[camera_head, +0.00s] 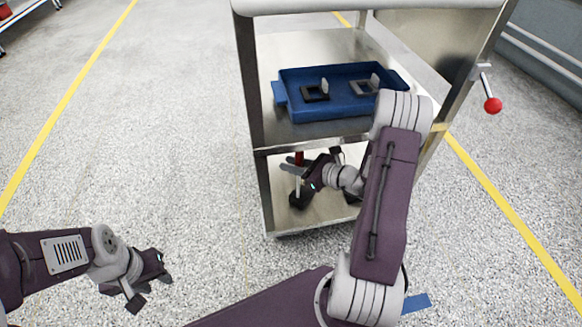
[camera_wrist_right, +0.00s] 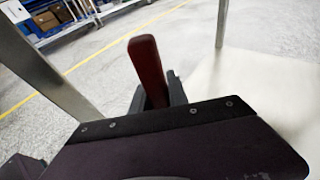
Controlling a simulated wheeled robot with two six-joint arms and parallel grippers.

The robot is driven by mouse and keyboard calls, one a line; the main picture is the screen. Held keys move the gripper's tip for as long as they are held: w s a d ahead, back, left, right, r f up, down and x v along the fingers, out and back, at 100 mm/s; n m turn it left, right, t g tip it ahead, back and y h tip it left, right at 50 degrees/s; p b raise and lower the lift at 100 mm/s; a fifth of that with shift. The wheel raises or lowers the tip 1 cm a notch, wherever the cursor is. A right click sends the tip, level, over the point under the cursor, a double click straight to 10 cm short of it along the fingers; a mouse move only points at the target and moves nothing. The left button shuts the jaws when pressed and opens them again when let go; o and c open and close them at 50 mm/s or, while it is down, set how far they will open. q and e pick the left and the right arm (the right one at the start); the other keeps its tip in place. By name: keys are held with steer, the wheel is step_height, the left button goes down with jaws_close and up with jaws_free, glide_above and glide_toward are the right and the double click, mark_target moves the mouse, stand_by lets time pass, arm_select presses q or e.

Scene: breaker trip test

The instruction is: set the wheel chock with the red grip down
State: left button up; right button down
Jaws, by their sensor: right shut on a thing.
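The wheel chock with the red grip (camera_head: 299,158) is at the cart's lower shelf. Its red grip (camera_wrist_right: 148,72) stands upright in the right wrist view. A black block (camera_head: 299,198), apparently its body, shows below my right gripper (camera_head: 297,168), which is shut on the grip. I cannot tell whether the chock touches the shelf. A second dark shape (camera_head: 352,198) on the shelf is mostly hidden behind my right arm. My left gripper (camera_head: 152,291) is open and empty above the floor at lower left.
The metal cart's lower shelf (camera_head: 285,222) is framed by posts. A blue tray (camera_head: 295,108) with two small bracketed parts sits on the shelf above. A red-knobbed lever (camera_head: 492,105) sticks out right. Yellow lines mark the floor. The floor left of the cart is clear.

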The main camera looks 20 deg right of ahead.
stand_by(0.3)
steer(key=shift+f, duration=0.1)
steer(key=c, duration=1.3)
jaws_free()
